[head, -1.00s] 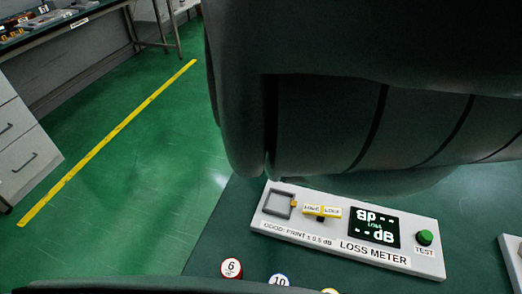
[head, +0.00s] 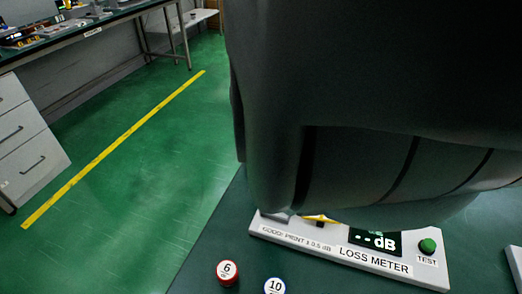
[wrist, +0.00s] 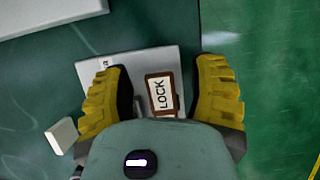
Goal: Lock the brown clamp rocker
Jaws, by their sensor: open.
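The brown clamp rocker (wrist: 163,93) shows in the wrist view as a brown frame with a white LOCK label. It sits on a pale grey panel (wrist: 142,62). My gripper (wrist: 161,72) is open, with one yellow ribbed finger on each side of the rocker. The right finger is close to the panel's right edge. I cannot tell the height of the fingers above the panel. The near end of the rocker is hidden by my gripper body. In the head view my arm covers the area, and neither rocker nor gripper shows.
In the head view a white loss meter (head: 330,247) with a green TEST button (head: 428,246) lies partly under my arm. A red token (head: 227,272) and a blue one (head: 275,286) lie in front. A small pale block (wrist: 62,136) lies left of my gripper.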

